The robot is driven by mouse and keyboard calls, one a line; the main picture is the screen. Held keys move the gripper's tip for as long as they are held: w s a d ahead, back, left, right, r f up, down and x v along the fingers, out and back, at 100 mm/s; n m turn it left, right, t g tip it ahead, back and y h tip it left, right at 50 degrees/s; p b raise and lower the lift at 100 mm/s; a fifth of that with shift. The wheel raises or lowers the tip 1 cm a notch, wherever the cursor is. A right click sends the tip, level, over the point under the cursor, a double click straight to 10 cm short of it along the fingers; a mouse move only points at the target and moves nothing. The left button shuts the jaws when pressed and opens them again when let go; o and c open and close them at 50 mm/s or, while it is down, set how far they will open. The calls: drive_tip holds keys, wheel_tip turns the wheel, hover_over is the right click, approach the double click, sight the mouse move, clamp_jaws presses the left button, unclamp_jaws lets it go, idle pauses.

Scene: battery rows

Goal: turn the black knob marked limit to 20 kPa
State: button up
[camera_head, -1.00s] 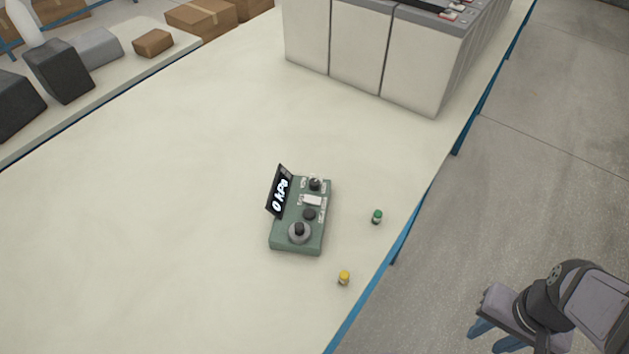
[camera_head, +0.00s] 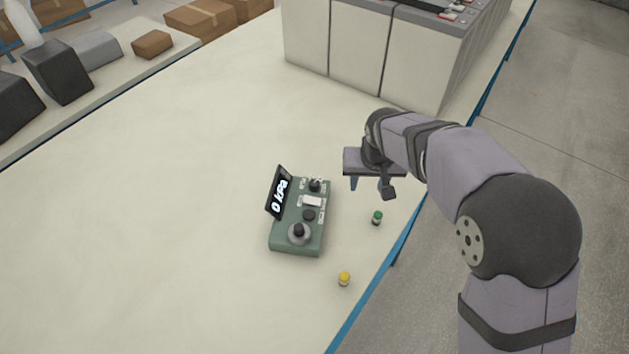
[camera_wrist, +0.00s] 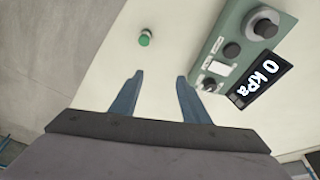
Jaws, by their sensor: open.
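A green control box (camera_head: 284,244) lies on the pale table, with a tilted black display (camera_head: 279,192) reading 0 kPa. It carries a large black knob on a grey dial (camera_head: 299,231), a small dark knob (camera_head: 309,214), a white switch (camera_head: 312,201) and another black knob (camera_head: 315,185) at the far end. The labels are too small to read, so I cannot tell which knob is marked limit. My gripper (camera_head: 370,189) is open and empty above the table, right of the box. In the wrist view the box (camera_wrist: 246,14) is right of my fingers (camera_wrist: 158,78).
A green-capped small item (camera_head: 377,217) and a yellow-capped one (camera_head: 344,279) stand on the table (camera_head: 150,240) right of the box. Large pale battery blocks (camera_head: 355,58) stand at the back. The table's blue right edge is close. The table left of the box is clear.

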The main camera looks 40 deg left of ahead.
drive_tip(key=n+y, duration=0.1)
drive_tip(key=n, duration=0.1)
approach(314, 183)
drive_tip(key=f, duration=0.1)
drive_tip(key=shift+p+x, duration=1.2)
drive_tip(key=shift+x, duration=2.5)
drive_tip(key=shift+w+a+r, duration=0.1)
drive_tip(key=shift+w+a, duration=0.05)
drive_tip(key=c, duration=1)
